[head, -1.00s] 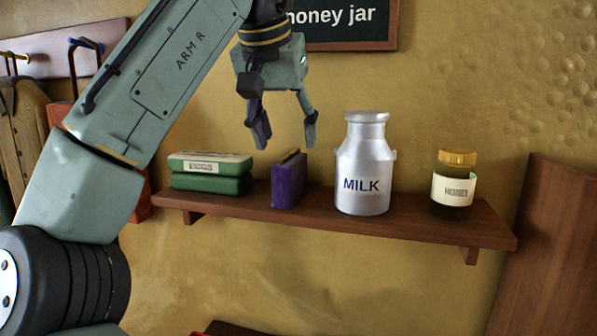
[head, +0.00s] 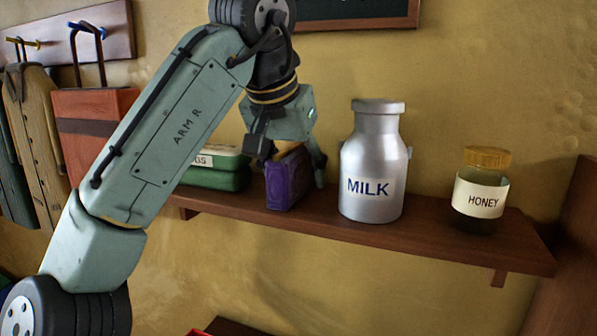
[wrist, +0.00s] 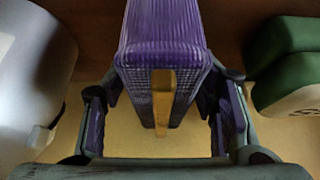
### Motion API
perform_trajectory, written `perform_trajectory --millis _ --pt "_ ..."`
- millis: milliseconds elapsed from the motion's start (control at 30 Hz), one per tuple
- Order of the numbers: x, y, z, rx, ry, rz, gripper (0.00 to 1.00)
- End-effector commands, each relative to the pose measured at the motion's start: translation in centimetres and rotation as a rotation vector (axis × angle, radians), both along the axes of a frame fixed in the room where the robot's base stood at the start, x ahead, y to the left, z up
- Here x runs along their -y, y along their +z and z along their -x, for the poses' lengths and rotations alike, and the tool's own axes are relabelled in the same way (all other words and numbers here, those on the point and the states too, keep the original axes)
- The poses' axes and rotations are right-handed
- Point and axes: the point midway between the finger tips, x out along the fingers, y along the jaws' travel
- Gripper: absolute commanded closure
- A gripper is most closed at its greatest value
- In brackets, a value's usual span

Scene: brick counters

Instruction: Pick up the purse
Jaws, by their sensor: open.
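The purse is the small purple thing (head: 288,181) standing upright on the wooden shelf, between the green egg cartons and the milk can. In the wrist view the purse (wrist: 163,35) is ribbed purple with a gold strip on it. My gripper (head: 292,172) is down at the purse from above, with one finger on each side of it. In the wrist view my gripper (wrist: 162,115) is open around the purse. A gap shows between the purse and each finger pad there. Part of the purse's far side is hidden by its own top.
Green egg cartons (head: 212,178) stand close on the left, partly behind my arm. The milk can (head: 371,170) stands close on the right, with a honey jar (head: 481,195) farther right. The shelf (head: 450,235) is bare between can and jar.

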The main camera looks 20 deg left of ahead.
Motion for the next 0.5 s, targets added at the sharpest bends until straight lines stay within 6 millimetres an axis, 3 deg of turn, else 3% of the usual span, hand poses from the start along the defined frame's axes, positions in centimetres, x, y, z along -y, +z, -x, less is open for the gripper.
perform_trajectory --millis 133,500 --pt "0.0 0.0 -0.01 0.0 0.0 0.0 0.48" --pt "0.01 0.01 -0.03 0.0 0.0 0.0 0.73"
